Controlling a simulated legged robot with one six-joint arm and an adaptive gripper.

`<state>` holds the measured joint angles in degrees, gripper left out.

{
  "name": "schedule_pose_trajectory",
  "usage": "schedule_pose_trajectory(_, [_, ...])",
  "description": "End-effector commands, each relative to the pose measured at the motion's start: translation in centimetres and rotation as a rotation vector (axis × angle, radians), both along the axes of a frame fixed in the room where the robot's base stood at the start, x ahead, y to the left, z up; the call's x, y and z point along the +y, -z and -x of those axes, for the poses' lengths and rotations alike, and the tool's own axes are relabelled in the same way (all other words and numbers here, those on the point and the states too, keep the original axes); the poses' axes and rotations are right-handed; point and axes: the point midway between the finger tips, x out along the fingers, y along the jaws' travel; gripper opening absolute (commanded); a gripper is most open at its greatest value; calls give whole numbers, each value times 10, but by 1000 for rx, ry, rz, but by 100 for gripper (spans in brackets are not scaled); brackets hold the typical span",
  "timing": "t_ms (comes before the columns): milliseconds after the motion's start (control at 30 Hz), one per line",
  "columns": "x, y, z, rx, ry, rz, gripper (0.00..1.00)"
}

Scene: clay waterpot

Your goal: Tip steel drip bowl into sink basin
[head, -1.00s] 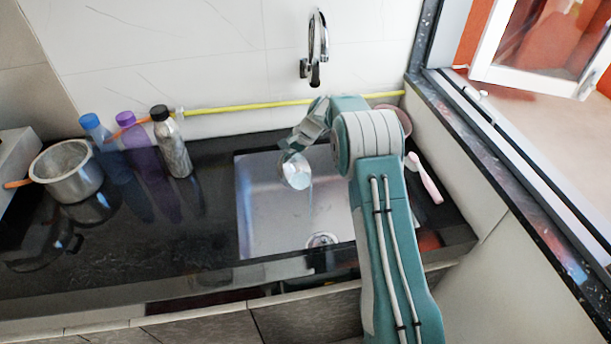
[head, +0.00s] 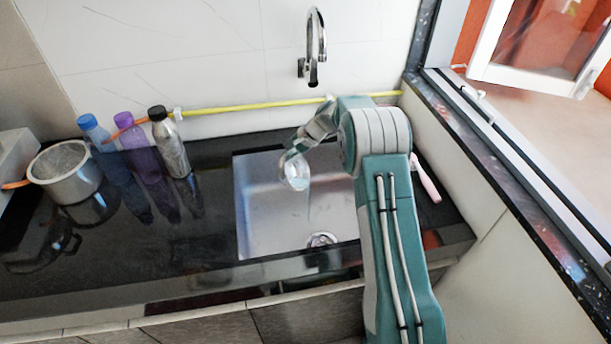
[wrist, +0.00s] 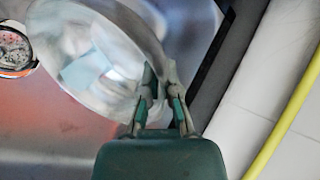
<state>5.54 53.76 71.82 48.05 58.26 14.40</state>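The steel drip bowl (head: 296,173) hangs tilted over the sink basin (head: 262,222), its round opening turned partly toward the head camera. In the wrist view the shiny bowl (wrist: 62,28) fills the upper left, with a pale bluish patch inside; I cannot tell whether this is water or a reflection. My gripper (head: 292,154) is shut on the bowl's rim. The fingers (wrist: 162,92) pinch the rim in the wrist view. The basin's drain (head: 322,240) lies below and to the right of the bowl in the head view. My forearm hides the basin's right side.
A curved tap (head: 313,48) is on the wall behind the sink. A steel pot (head: 68,178), a blue bottle (head: 100,135), a purple bottle (head: 135,140) and a dark-capped flask (head: 170,145) stand left. A yellow hose (head: 240,106) runs along the wall. A pink-handled brush (head: 425,180) lies right.

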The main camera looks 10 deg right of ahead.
Motion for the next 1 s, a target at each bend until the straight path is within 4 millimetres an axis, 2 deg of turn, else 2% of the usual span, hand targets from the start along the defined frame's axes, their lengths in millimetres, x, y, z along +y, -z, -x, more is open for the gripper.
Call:
schedule_pose_trajectory(433, [-8, -8, 4, -51, 2, -96, 0])
schedule_pose_trajectory(1000, [-8, -8, 4, -55, 0, -104, 0])
